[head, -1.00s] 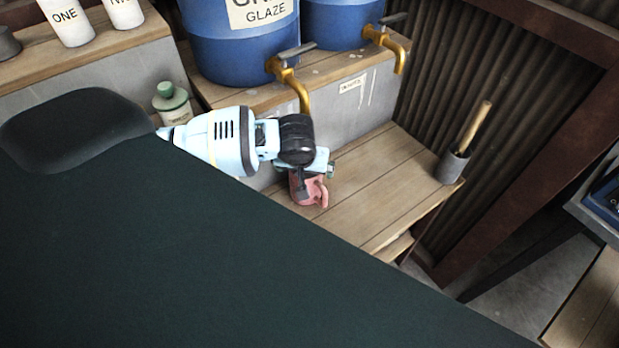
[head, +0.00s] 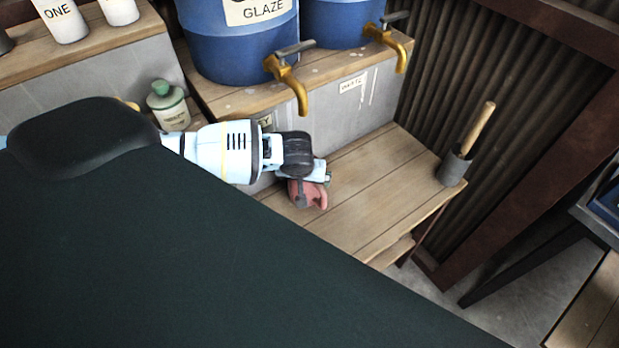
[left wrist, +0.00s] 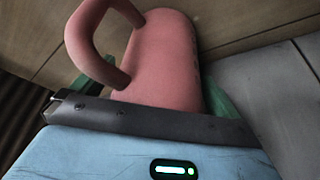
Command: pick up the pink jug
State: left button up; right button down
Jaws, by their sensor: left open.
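The pink jug (head: 318,197) sits on the low wooden bench (head: 375,185), partly hidden behind my left gripper (head: 305,190) in the head view. The left wrist view shows the pink jug (left wrist: 165,62) close up, with its looped handle to the left. My left gripper (left wrist: 150,95) is open at the jug. Green finger parts show on either side of the jug's body, which appears to lie between them. I cannot tell whether either finger touches it. My right gripper is not in view.
Blue glaze barrels (head: 235,50) with brass taps (head: 290,80) stand on a raised ledge behind the bench. A green-lidded jar (head: 168,105) is at the left. A grey cup with a wooden-handled tool (head: 455,165) stands at the bench's right end. The bench between is clear.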

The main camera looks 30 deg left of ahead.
pick_arm(q)
jog(key=shift+c, duration=0.4)
jog(key=shift+w, duration=0.1)
jog(key=c, duration=1.4)
jog(key=shift+r, duration=0.15)
jog(key=shift+d+r, duration=0.15)
notch_tip(320, 180, up, 7)
jog(key=shift+f+p, duration=0.1)
jog(key=shift+p, duration=0.3)
jog(key=shift+c, duration=0.2)
jog(key=s+d, duration=0.4)
jog(key=d, duration=0.5)
jog(key=s+d, duration=0.3)
jog(key=d, duration=0.6)
jog(key=shift+s+f, duration=0.15)
jog(key=shift+s, duration=0.2)
